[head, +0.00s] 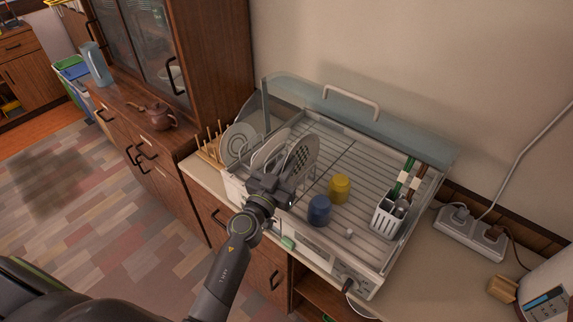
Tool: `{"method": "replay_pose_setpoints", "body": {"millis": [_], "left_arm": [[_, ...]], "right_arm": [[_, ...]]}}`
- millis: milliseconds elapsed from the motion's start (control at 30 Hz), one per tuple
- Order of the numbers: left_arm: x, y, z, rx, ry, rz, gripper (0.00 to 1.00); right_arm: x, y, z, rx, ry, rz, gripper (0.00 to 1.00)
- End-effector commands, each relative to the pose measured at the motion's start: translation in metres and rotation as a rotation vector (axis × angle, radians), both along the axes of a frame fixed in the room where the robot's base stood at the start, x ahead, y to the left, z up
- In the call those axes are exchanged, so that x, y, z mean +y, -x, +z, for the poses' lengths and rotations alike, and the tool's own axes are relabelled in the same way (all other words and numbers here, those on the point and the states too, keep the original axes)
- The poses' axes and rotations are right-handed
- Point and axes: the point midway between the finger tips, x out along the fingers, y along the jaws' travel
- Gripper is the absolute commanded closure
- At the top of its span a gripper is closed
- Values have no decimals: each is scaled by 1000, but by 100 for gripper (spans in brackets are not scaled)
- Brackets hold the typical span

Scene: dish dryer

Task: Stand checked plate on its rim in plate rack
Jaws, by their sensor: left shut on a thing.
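The checked plate (301,158) stands on edge, slightly tilted, at the left part of the dish dryer (345,150). My left gripper (276,184) is shut on its lower front edge. Other plates (240,143) stand on their rims to the left of it, in the plate rack. The rack itself is mostly hidden behind the plates and my gripper. I cannot tell whether the checked plate's lower rim touches the rack. My right gripper does not show.
A yellow cup (339,188) and a blue cup (319,210) stand on the dryer's wire floor, right of my left gripper. A white cutlery holder (388,216) is at the right end. The raised clear lid (400,124) is at the back. A teapot (158,117) sits on the left cabinet.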

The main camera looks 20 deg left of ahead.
Motion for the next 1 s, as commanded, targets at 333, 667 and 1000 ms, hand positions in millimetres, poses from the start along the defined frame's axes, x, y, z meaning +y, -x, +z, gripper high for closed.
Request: {"method": "replay_pose_setpoints", "body": {"millis": [333, 667, 1000], "left_arm": [[0, 0, -10, -1, 1, 0, 100], [0, 0, -15, -1, 0, 0, 81], [0, 0, -15, 0, 1, 0, 65]], "right_arm": [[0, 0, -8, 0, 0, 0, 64], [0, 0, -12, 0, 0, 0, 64], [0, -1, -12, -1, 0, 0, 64]]}}
